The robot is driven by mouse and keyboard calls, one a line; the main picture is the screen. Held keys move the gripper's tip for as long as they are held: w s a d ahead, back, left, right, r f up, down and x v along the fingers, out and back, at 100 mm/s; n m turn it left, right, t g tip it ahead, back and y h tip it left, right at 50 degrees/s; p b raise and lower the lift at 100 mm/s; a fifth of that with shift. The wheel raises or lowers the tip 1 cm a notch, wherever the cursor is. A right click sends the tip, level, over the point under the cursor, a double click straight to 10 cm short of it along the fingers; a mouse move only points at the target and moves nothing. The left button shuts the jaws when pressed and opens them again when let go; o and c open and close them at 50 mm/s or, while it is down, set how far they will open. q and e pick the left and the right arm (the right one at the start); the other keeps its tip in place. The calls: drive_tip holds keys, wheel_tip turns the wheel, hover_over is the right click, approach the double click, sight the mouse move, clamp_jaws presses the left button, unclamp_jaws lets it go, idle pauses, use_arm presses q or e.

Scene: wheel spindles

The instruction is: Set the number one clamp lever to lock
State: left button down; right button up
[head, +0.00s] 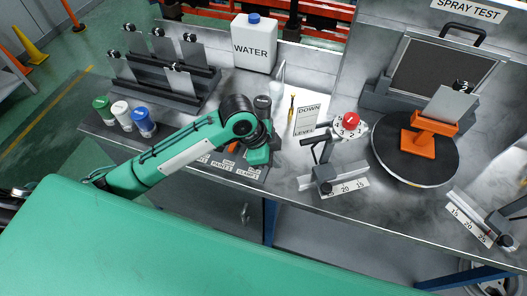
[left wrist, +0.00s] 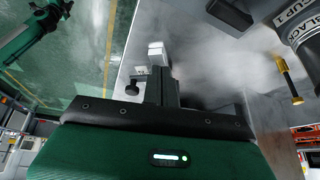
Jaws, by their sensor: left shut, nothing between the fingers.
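A grey toggle clamp (head: 322,174) stands on a light rail right of my left gripper. Its lever has a black handle (head: 315,138) that points left, over the bench. I cannot read a number on it. A second clamp (head: 497,224) is at the right edge. My left gripper (head: 262,152) is shut and empty, above the labelled tray and a short way left of the first clamp's handle. Its fingertips are hard to make out. A black handle (left wrist: 230,14) also shows at the top of the left wrist view. My right gripper is out of view.
The black cup (head: 262,102) and water jug (head: 254,45) stand behind my gripper. A numbered dial with a red knob (head: 351,119) is close behind the clamp. A round turntable (head: 395,160) with an orange stand is on the right. Paint jars (head: 142,122) stand left.

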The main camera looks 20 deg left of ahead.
use_arm(q)
drive_tip(key=w+a+r+m+g+y, duration=0.1)
drive_tip(key=w+a+r+m, duration=0.1)
drive_tip(key=w+a+r, duration=0.1)
drive_tip(key=shift+w+a+r+m+g, duration=0.3)
drive_tip(key=shift+w+a+r+m, duration=0.15)
drive_tip(key=shift+r, duration=0.4)
drive_tip(key=p+x, duration=0.2)
drive_tip(key=x, duration=0.7)
drive_tip(key=shift+d+f, duration=0.1)
drive_tip(key=shift+f, duration=0.1)
drive_tip(key=a+p, duration=0.2)
drive_tip(key=a, duration=0.1)
drive_tip(key=shift+w+f, duration=0.15)
drive_tip(key=shift+f, duration=0.05)
drive_tip(key=shift+a+f, duration=0.1)
drive_tip(key=shift+a, duration=0.4)
